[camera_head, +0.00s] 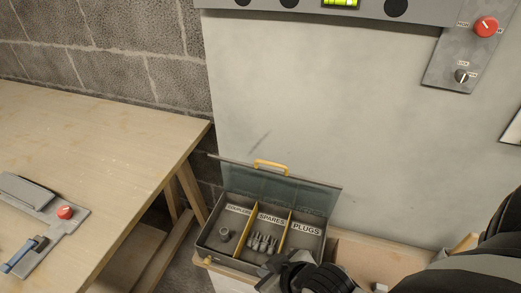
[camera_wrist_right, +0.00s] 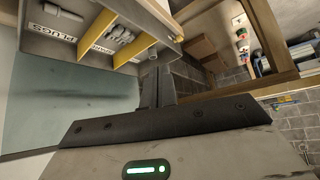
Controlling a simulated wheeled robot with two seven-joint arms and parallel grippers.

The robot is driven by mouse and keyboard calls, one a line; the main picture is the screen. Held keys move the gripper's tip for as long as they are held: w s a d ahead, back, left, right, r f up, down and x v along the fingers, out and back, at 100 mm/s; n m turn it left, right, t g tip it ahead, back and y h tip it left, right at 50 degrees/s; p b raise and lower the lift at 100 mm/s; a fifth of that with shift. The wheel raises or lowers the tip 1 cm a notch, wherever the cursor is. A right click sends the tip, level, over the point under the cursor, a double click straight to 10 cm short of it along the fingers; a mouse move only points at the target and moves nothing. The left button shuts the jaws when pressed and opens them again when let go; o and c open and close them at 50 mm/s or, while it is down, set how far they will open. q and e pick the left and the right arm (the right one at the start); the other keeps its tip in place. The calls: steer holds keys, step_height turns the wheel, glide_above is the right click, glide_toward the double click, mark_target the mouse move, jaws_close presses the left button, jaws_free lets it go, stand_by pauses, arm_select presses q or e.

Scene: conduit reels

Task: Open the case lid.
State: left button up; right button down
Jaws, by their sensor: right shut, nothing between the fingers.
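The grey case (camera_head: 229,260) stands on a wooden surface against the pale panel. Its greenish see-through lid (camera_head: 290,189) is raised and leans at the back, with a yellow handle (camera_head: 271,165) on its upper edge. Yellow dividers part the compartments, labelled COUPLERS, SPARES and PLUGS. In the right wrist view the case (camera_wrist_right: 80,43) is at the upper left and the lid (camera_wrist_right: 50,115) below it. My right gripper (camera_head: 275,268) is at the case's front edge in the head view; its fingers (camera_wrist_right: 157,85) are shut and empty. My left gripper is out of view.
A wooden table (camera_head: 90,130) at the left holds a grey plate with a red knob (camera_head: 65,212). A panel with a red knob (camera_head: 486,26) is at the upper right. Wooden shelving (camera_wrist_right: 265,35) shows in the wrist view. A gap lies between table and case.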

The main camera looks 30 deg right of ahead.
steer(key=w+d+r+m+g, duration=0.1)
steer(key=w+r+m+g, duration=0.3)
steer(key=w+r, duration=0.7)
steer(key=w+d+r+m+g+h, duration=0.25)
steer(key=w+d+r+m, duration=0.6)
steer(key=d+r, duration=0.55)
glide_above(275, 172)
steer(key=w+d, duration=0.3)
steer(key=shift+h, duration=0.45)
step_height(275, 172, down, 11)
steer(key=shift+d+r, duration=0.1)
steer(key=shift+r, duration=0.1)
steer(key=shift+s+a+f+p, duration=0.15)
steer(key=shift+s+a+f, duration=0.1)
steer(key=shift+s+a, duration=0.35)
steer(key=shift+s+a+f+p, duration=0.15)
steer(key=shift+s+a+f, duration=0.05)
steer(key=shift+s+a, duration=0.3)
steer(key=shift+s+a+f, duration=0.1)
steer(key=shift+a+f, duration=0.1)
steer(key=shift+a, duration=0.05)
